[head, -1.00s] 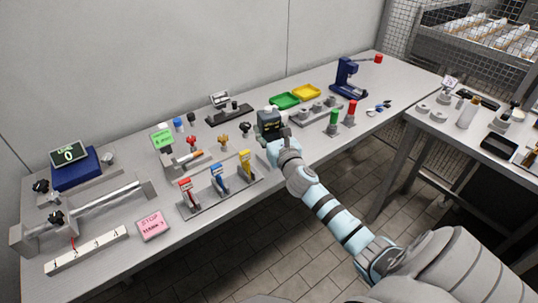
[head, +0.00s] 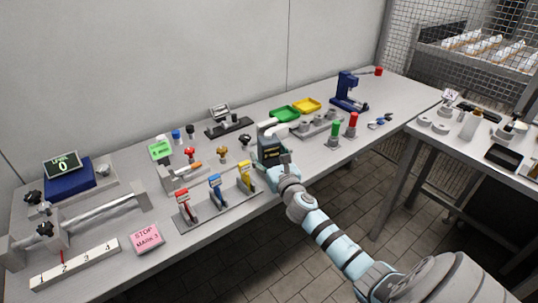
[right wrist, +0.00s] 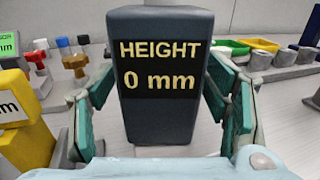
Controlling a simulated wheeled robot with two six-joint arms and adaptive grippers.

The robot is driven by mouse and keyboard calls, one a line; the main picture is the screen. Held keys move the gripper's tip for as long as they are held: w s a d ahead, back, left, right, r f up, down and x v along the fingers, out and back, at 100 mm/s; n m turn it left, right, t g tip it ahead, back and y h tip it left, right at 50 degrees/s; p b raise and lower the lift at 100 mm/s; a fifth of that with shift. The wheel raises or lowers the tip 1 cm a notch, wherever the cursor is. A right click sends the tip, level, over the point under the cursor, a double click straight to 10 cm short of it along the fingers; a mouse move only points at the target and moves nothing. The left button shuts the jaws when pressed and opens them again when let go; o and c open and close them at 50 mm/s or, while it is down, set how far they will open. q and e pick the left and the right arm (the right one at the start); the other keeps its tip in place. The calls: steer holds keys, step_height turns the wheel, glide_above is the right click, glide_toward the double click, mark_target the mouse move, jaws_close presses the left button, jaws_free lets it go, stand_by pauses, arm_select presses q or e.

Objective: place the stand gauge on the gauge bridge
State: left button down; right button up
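The stand gauge is a dark box whose display reads HEIGHT 0 mm; it fills the middle of the right wrist view (right wrist: 160,28) and shows in the head view (head: 271,155). A pale curved part shows behind it. My right gripper (head: 272,163) has its teal finger pads on both sides of the box and appears shut on it, though the contact is partly hidden. The gauge is upright near the table's front edge; its foot is hidden. I cannot tell for sure which fixture is the gauge bridge. My left gripper is not in view.
A rack of red, blue and yellow gauges (head: 217,211) stands close to the left of my right gripper. A rail with black knobs (head: 105,207), a numbered strip (head: 75,264) and a pink STOP sign (head: 147,238) are at left. Green and yellow trays (head: 306,105) lie behind.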

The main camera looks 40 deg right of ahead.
steer(key=v, duration=1.4)
steer(key=shift+s+d, duration=0.25)
steer(key=shift+s, duration=0.05)
